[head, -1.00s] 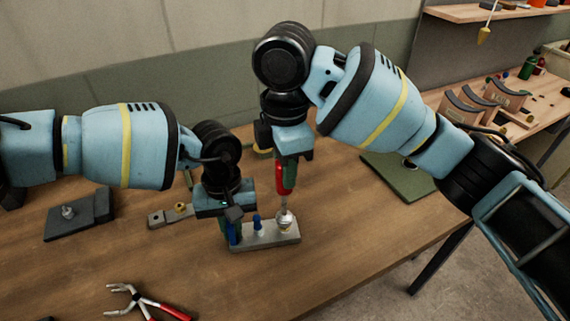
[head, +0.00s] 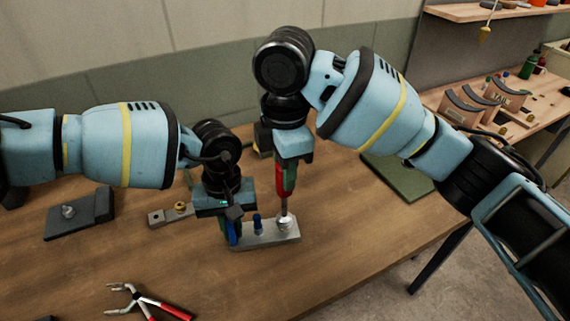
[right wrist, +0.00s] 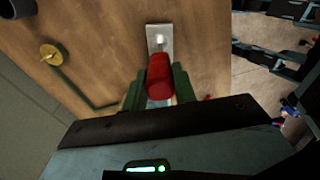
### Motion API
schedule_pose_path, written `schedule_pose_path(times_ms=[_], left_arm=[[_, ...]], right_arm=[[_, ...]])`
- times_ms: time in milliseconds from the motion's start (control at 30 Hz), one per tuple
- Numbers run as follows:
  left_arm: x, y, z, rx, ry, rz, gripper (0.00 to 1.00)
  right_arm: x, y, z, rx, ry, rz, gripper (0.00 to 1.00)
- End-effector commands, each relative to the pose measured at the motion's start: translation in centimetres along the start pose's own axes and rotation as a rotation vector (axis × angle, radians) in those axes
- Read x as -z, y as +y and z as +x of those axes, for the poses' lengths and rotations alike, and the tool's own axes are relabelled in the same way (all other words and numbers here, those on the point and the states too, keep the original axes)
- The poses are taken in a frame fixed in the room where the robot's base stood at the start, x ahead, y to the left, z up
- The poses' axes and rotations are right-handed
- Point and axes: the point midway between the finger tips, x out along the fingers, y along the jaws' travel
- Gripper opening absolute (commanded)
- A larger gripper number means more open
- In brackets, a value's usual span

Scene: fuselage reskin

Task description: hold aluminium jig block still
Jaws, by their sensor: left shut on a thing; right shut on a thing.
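The aluminium jig block (head: 268,236) lies flat on the wooden bench in the head view, with a blue-topped peg (head: 258,223) upright on it and a silver fitting (head: 285,223) near its right end. My left gripper (head: 233,232) is shut on the block's left end; its fingers partly hide that end. My right gripper (head: 285,178) is shut on a red-handled screwdriver (head: 282,180), upright above the block, its shaft reaching down to the silver fitting. In the right wrist view the red handle (right wrist: 159,76) covers part of the block (right wrist: 160,38).
Red-handled pliers (head: 145,301) lie at the front. A dark plate (head: 78,215) and a small metal bracket (head: 170,215) lie to the left. A green mat (head: 402,178) lies at the back right. The bench right of the block is clear.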

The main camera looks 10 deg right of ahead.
Motion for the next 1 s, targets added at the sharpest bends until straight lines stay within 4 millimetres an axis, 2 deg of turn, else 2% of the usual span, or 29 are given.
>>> schedule_pose_path(times_ms=[733, 1000], left_arm=[[0.01, 0.02, -0.06, -0.001, 0.001, 0.0, 0.0], [0.01, 0.02, -0.06, -0.001, 0.001, 0.0, 0.0]], right_arm=[[-0.02, 0.01, 0.87, -0.002, -0.001, 0.007, 0.0], [-0.02, -0.05, 0.87, -0.001, 0.0, 0.332, 0.0]])
